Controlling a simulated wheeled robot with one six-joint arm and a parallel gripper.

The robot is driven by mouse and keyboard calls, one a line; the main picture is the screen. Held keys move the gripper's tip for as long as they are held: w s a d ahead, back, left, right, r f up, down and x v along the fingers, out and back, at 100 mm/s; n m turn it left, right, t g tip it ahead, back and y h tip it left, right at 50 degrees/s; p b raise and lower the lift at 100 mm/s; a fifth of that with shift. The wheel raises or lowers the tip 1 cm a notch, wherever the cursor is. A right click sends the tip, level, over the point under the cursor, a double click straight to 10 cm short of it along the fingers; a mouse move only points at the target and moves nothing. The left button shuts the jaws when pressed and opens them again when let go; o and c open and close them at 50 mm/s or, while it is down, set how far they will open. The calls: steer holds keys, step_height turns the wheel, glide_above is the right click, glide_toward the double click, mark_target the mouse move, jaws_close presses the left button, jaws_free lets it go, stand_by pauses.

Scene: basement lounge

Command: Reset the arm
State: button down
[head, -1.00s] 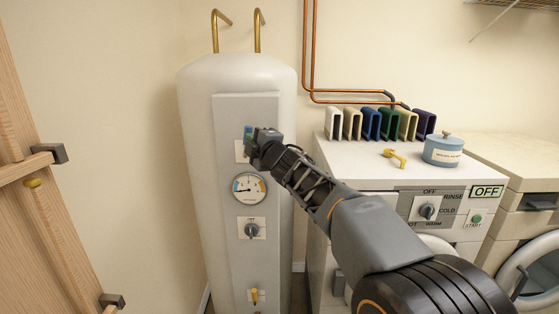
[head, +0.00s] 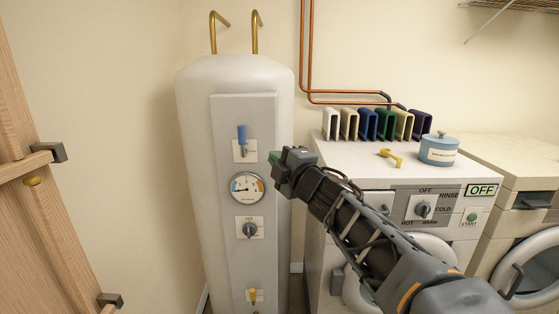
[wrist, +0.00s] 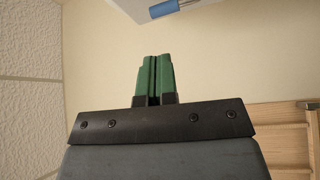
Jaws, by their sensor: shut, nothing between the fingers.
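My gripper (head: 277,158) is in front of the right edge of the water tank's grey panel, apart from the blue-handled lever (head: 241,140). In the wrist view its green fingers (wrist: 153,80) are together with nothing between them. The lever's blue handle points up on its white plate; a blue handle also shows at the top of the wrist view (wrist: 165,8). My arm reaches in from the lower right, in front of the washer.
The white tank (head: 190,170) carries a gauge (head: 247,188), a dark knob (head: 250,230) and a yellow lever (head: 253,295). The washer (head: 350,170) holds several coloured upright holders, a yellow piece (head: 390,157) and a blue canister (head: 438,150). A wooden door (head: 40,230) stands left.

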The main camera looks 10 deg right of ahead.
steer(key=shift+s, duration=0.35)
steer(key=shift+d, duration=0.1)
steer(key=s+d+f+m+g+h+p, duration=0.1)
steer(key=s+d+f+m+g+h, duration=0.3)
steer(key=f+m, duration=0.35)
steer(key=s+d+f+m+g+h+p, duration=0.1)
steer(key=d+f+m+g+h+p, duration=0.15)
steer(key=d+f+m+h, duration=0.4)
steer(key=s+a+f+m+g+y+p, duration=0.2)
steer(key=s+a+m+g, duration=0.1)
steer(key=s, duration=0.4)
steer(key=s+a+f+m+g+y+p, duration=0.2)
steer(key=s+a+f+m+g+p, duration=0.1)
steer(key=s, duration=0.4)
steer(key=shift+a+f+g, duration=0.2)
steer(key=shift+a+g, duration=0.5)
steer(key=shift+g, duration=0.25)
